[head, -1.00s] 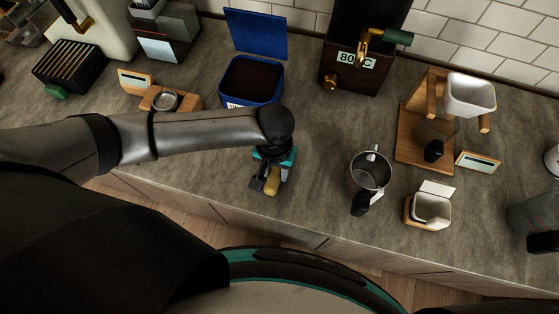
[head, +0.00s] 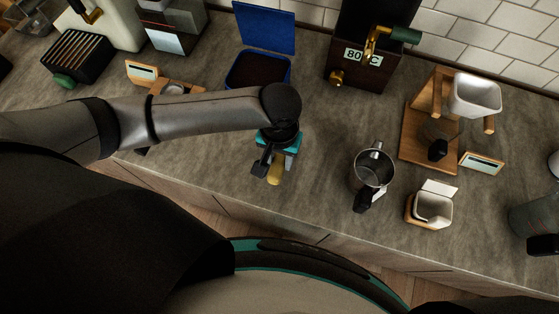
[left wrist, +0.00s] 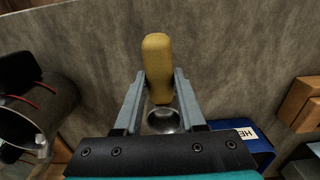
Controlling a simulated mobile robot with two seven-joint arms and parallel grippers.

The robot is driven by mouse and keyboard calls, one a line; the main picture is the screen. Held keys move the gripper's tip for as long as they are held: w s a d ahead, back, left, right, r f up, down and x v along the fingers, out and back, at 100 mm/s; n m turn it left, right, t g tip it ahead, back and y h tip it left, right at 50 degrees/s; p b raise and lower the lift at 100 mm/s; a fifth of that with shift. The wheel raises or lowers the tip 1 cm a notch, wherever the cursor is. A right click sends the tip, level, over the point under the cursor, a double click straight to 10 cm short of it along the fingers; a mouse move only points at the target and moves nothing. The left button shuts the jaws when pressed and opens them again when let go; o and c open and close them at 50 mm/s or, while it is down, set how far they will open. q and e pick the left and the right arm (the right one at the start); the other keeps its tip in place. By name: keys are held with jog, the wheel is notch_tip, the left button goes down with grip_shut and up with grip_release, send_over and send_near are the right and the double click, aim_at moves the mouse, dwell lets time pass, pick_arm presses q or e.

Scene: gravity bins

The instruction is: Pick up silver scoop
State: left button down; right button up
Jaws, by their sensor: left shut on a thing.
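The silver scoop has a yellow-tan handle (left wrist: 157,65) and a round shiny metal bowl (left wrist: 163,120). In the left wrist view it lies between the two grey fingers of my left gripper (left wrist: 160,85), which is shut on it. In the head view my left gripper (head: 273,163) is in front of the blue canister, with the handle's rounded end (head: 274,176) showing below the fingers. The bowl is hidden there by the gripper. My right gripper does not show.
The open blue canister (head: 287,80) of dark grounds stands behind my left arm. A steel pitcher (head: 373,170), a small white cup on a wooden stand (head: 432,208) and a wooden dripper stand (head: 415,135) are to the right. The counter (head: 325,145) between gripper and pitcher is clear.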

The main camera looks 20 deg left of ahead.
aim_at(279, 160)
pick_arm(q)
notch_tip(279, 160, up, 16)
jog(key=p, duration=0.2)
jog(key=shift+r, duration=0.1)
jog(key=c, duration=1)
grip_release()
grip_shut()
